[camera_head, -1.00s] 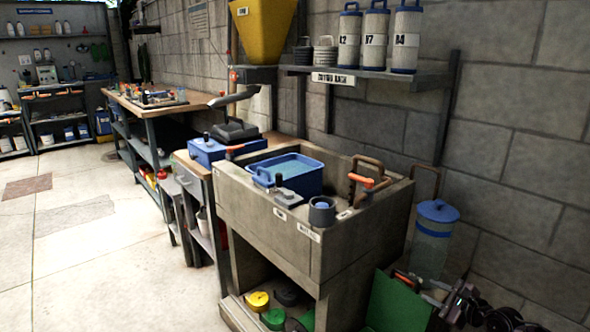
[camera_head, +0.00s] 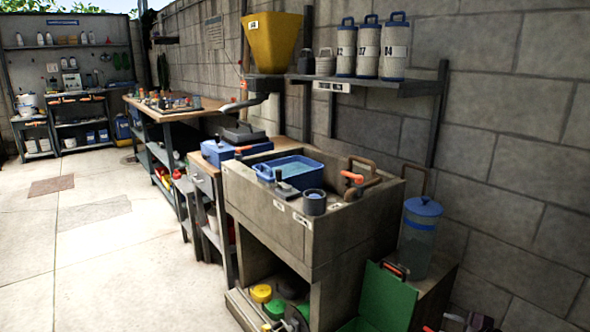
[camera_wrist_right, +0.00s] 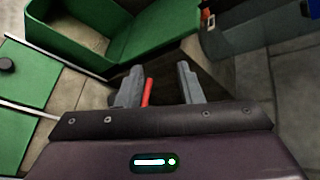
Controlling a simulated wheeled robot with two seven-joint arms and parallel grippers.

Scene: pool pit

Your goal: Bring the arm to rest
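My right gripper shows in the right wrist view (camera_wrist_right: 160,85). Its two grey fingers are apart. A narrow red piece (camera_wrist_right: 148,92) shows between them, close to the left finger; I cannot tell whether it touches. Open green box walls (camera_wrist_right: 150,40) lie beyond the fingertips, apart from them. In the head view, small dark and pale parts at the bottom right edge may be my right arm; they are cut off. My left gripper is in neither current view.
A concrete sink (camera_head: 268,218) holds a blue basin (camera_head: 305,178). An open green box (camera_head: 385,300) stands at its right, before a clear canister with a blue lid (camera_head: 423,207). A shelf (camera_head: 375,85) hangs above. The floor at left (camera_head: 110,265) is clear.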

